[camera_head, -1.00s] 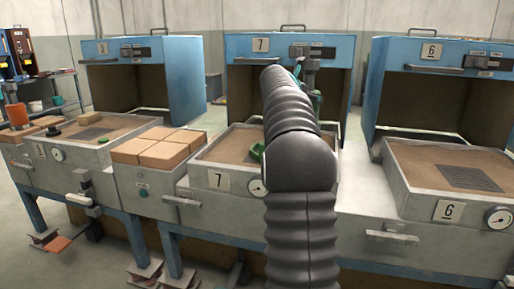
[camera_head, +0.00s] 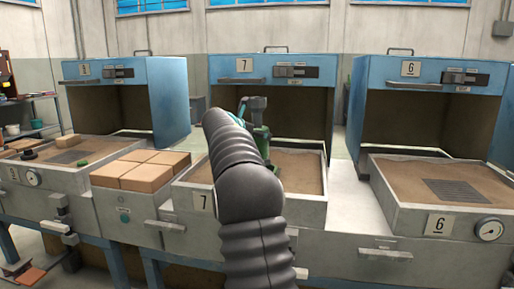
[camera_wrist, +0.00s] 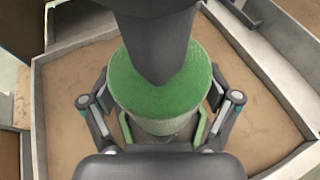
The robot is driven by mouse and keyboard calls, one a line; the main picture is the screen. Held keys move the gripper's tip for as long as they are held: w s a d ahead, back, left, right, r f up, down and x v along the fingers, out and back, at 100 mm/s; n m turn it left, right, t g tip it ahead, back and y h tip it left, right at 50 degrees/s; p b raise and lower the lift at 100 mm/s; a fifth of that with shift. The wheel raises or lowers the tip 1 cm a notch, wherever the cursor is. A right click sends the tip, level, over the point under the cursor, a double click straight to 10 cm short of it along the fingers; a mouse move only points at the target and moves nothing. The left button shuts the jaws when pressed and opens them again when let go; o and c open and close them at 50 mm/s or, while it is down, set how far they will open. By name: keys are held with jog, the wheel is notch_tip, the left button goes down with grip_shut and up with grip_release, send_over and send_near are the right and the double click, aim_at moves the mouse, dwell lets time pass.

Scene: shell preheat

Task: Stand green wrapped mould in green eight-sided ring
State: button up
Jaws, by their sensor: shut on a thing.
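The green wrapped mould (camera_wrist: 160,92) is in my gripper (camera_wrist: 162,122), whose fingers press on its two sides in the wrist view. A dark grey tapered shape hides part of the mould's top. Green slanted strips (camera_wrist: 200,128) show low on both sides of the mould; I cannot tell whether they belong to the eight-sided ring. In the head view, my gripper (camera_head: 257,108) is over the tray marked 7, mostly behind my arm, with a bit of green visible. The ring is not clearly visible now; my arm covers the left part of that tray.
Sand fills the tray marked 7 (camera_head: 318,200). A tray marked 6 (camera_head: 381,192) with a dark grate stands to its right. Tan blocks (camera_head: 140,170) lie to its left. A left tray holds a dark ring (camera_head: 28,154) and a small green piece (camera_head: 80,163). Blue hoods (camera_head: 285,70) rise behind.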

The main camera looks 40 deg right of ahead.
jog(key=shift+f+b, duration=0.55)
jog(key=shift+f, duration=1.35)
jog(key=shift+f, duration=0.3)
jog(key=o, duration=1.4)
jog(key=shift+f, duration=0.1)
jog(key=shift+c, duration=0.2)
